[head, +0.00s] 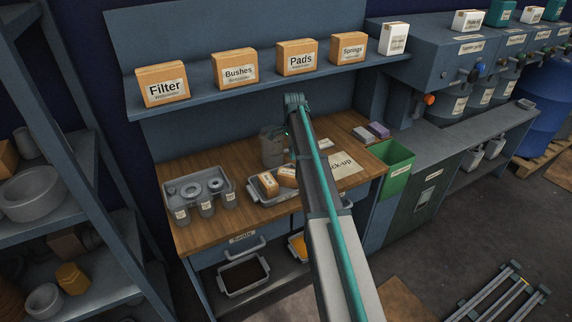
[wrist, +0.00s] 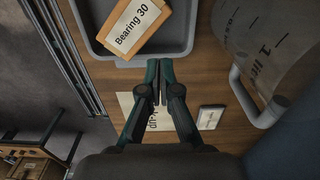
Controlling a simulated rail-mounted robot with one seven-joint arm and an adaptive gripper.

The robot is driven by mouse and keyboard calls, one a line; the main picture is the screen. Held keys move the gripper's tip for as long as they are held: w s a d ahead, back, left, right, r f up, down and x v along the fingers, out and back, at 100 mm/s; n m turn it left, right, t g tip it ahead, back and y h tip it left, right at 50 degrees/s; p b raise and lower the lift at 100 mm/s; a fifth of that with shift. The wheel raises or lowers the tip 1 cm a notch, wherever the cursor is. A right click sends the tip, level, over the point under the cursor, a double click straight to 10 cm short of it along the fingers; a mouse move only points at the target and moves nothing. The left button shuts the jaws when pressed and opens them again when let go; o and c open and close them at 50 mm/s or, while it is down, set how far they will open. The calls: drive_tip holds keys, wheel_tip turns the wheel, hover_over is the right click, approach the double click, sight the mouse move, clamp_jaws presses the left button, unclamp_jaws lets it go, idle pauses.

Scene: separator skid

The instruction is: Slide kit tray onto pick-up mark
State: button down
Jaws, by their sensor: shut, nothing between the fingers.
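The kit tray (head: 256,193) is a shallow grey tray on the wooden bench, holding cartons. In the wrist view its wall (wrist: 185,52) is at the top, with a "Bearing 30" carton (wrist: 133,27) inside. The pick-up mark (head: 346,168) is a pale lettered sheet on the bench, right of the tray and partly behind my arm. It also shows in the wrist view (wrist: 126,103), partly covered by my fingers. My gripper (wrist: 158,64) is shut and empty, its fingertips at the tray's near wall; I cannot tell whether they touch. The head view hides my gripper behind the arm.
A grey jug (head: 271,148) stands behind the tray and close right of my gripper in the wrist view (wrist: 262,60). A grey parts tray (head: 170,188) with canisters before it is at left. A green bin (head: 396,168) stands at the bench's right end. A shelf (head: 220,95) overhangs.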

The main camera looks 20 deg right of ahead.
sight(349, 156)
wheel_tip(349, 156, down, 9)
drive_tip(key=p, duration=0.2)
drive_tip(key=shift+d+p, duration=0.1)
drive_tip(key=shift+p, duration=0.25)
drive_tip(key=w+d+b, duration=0.1)
drive_tip(key=d, duration=0.8)
drive_tip(key=w+d+b, duration=0.1)
drive_tip(key=d+b, duration=0.1)
drive_tip(key=d, duration=0.8)
drive_tip(key=w+d+b, duration=0.1)
drive_tip(key=d, duration=0.9)
drive_tip(key=shift+w+d+b, duration=0.15)
drive_tip(key=shift+w+b, duration=0.2)
